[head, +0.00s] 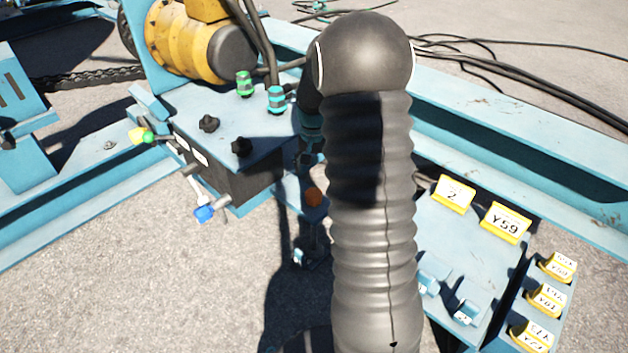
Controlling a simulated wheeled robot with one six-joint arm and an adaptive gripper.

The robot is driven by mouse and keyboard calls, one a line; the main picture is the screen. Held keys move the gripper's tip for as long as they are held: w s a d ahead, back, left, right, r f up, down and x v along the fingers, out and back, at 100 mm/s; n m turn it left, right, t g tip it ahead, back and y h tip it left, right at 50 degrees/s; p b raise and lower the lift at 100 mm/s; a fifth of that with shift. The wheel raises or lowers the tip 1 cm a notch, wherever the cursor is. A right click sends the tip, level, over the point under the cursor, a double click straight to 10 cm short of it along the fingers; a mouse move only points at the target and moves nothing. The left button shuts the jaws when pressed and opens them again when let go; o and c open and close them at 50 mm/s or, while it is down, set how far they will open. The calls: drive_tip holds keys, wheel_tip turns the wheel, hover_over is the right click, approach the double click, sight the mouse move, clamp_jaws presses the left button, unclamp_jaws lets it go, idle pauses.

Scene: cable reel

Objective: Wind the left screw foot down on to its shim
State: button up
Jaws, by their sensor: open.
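My gripper (308,158) shows only in part in the head view, small and dark, beside my thick ribbed arm. It is open and points down, just above an orange knob (313,197) on a blue plate beside the dark valve box. A thin dark upright part (316,236) shows below the knob; it may be the screw foot's spindle. I cannot tell whether the gripper touches the knob. The lower end of the foot and any shim lie in shadow or behind my arm, so I cannot make out a gap between them.
A blue-handled lever (204,213) sticks out in front. A blue panel (468,245) with yellow tags lies right of my arm. Bare ground (130,290) is free at lower left.

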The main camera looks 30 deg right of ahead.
sight(313, 192)
drive_tip(key=shift+r, duration=0.8)
wheel_tip(313, 192, down, 12)
drive_tip(key=shift+f+b, duration=0.1)
drive_tip(key=shift+b, duration=0.8)
drive_tip(key=c, duration=1.1)
